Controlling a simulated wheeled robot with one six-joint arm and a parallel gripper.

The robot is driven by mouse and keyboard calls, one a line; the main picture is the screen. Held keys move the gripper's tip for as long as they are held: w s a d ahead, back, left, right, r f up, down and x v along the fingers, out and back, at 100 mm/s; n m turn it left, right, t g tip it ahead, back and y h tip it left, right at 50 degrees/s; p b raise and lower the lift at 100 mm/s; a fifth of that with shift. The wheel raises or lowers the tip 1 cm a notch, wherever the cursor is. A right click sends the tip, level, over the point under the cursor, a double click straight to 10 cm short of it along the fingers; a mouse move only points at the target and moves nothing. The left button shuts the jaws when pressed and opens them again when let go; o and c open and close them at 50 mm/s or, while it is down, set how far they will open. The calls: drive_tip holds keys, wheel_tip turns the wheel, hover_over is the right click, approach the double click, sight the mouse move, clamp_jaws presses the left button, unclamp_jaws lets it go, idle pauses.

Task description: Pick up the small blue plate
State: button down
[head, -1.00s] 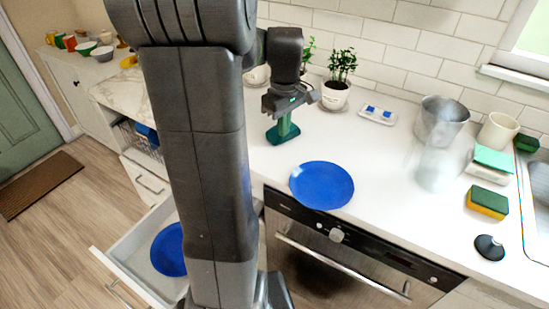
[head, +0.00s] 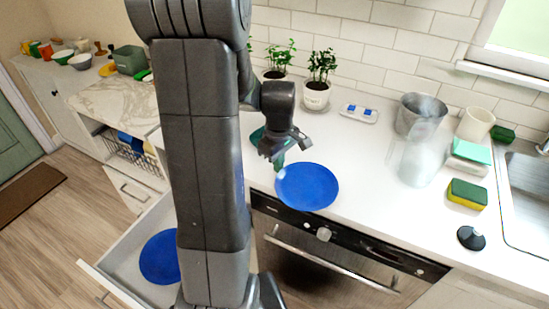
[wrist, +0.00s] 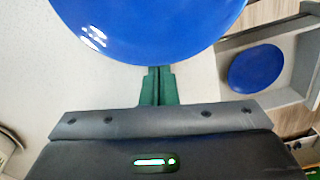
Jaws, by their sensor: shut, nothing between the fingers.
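A blue plate (head: 307,186) lies on the white counter near its front edge, above the oven. A second blue plate (head: 160,257) lies in the open drawer, partly hidden by my arm; it also shows at the right of the wrist view (wrist: 256,68). I cannot tell for certain which is the smaller. My gripper (head: 278,166), with green fingers, is at the left edge of the counter plate. In the wrist view the fingers (wrist: 158,70) are shut and empty, with their tips at the rim of the counter plate (wrist: 150,25). I cannot tell whether they touch it.
Potted plants (head: 318,80) stand at the wall. A metal pot (head: 420,115), a clear container (head: 415,160), a sponge (head: 467,193) and a black lid (head: 471,238) occupy the right counter. The open drawer (head: 110,272) juts out at lower left.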

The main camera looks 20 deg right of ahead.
drive_tip(key=shift+s+d, duration=0.3)
drive_tip(key=shift+s, duration=0.3)
drive_tip(key=shift+s+d, duration=0.25)
drive_tip(key=shift+s, duration=0.3)
drive_tip(key=shift+w+a, duration=0.1)
drive_tip(key=shift+w, duration=0.1)
